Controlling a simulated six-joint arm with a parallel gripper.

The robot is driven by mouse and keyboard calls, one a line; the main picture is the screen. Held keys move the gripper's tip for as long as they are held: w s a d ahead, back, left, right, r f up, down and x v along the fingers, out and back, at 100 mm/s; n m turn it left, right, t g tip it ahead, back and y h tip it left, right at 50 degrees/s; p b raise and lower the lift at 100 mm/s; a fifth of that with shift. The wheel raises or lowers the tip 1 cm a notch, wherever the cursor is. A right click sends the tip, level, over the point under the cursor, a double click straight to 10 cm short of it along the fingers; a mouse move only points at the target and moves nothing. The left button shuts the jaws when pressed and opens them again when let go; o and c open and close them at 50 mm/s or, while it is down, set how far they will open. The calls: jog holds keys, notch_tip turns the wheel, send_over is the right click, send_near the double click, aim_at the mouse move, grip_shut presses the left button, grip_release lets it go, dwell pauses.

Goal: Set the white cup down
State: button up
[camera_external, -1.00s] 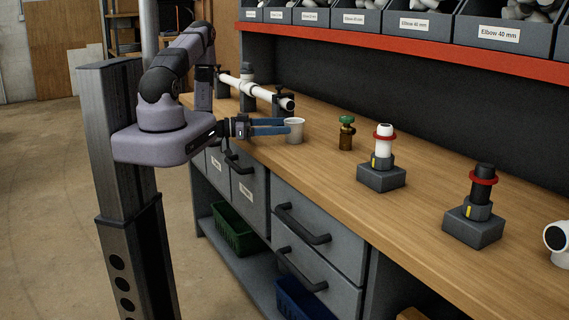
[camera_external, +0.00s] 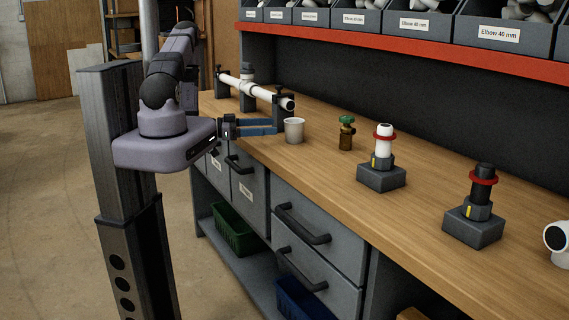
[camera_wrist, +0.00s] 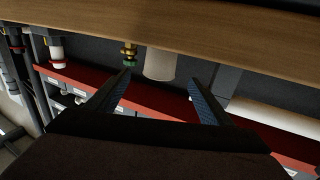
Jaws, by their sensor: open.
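In the wrist view, which is upside down, the cup (camera_wrist: 160,65) stands beyond and between the open fingertips of my gripper (camera_wrist: 158,80), and nothing is between the fingers.
A brass valve with a green knob (camera_external: 346,132) stands right of the cup. Two grey blocks with a white fitting (camera_external: 382,172) and a black fitting (camera_external: 475,222) stand farther right. A white pipe on clamps (camera_external: 255,91) lies behind. Bare bench (camera_external: 320,170) lies in front of the valve.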

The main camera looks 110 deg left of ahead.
aim_at(285, 123)
jog(key=shift+w+a+r+m+g+h+b, duration=0.1)
jog(key=shift+w+a+g+h+b, duration=0.25)
jog(key=shift+w, duration=0.35)
jog(key=shift+w+a+r+m+g+h+b, duration=0.1)
jog(key=shift+w+a+g+h+b, duration=0.15)
jog(key=shift+w+g+b, duration=0.35)
jog(key=shift+w+a+r+m+g+h+b, duration=0.1)
jog(key=shift+w+a+g+h+b, duration=0.2)
jog(key=shift+w, duration=0.55)
jog(key=shift+w+a+r+g+b, duration=0.15)
jog(key=shift+w+r+g+b, duration=0.05)
jog(key=shift+w+r+g, duration=0.2)
jog(key=shift+w+a+r+g+b, duration=0.15)
jog(key=shift+w+r+g, duration=0.1)
jog(key=shift+w, duration=0.2)
jog(key=shift+p+x, duration=0.9)
jog(key=shift+x, duration=2.75)
jog(key=shift+a, duration=0.1)
jog(key=c, duration=1.2)
jog(key=shift+o, duration=0.2)
jog(key=shift+r, duration=0.25)
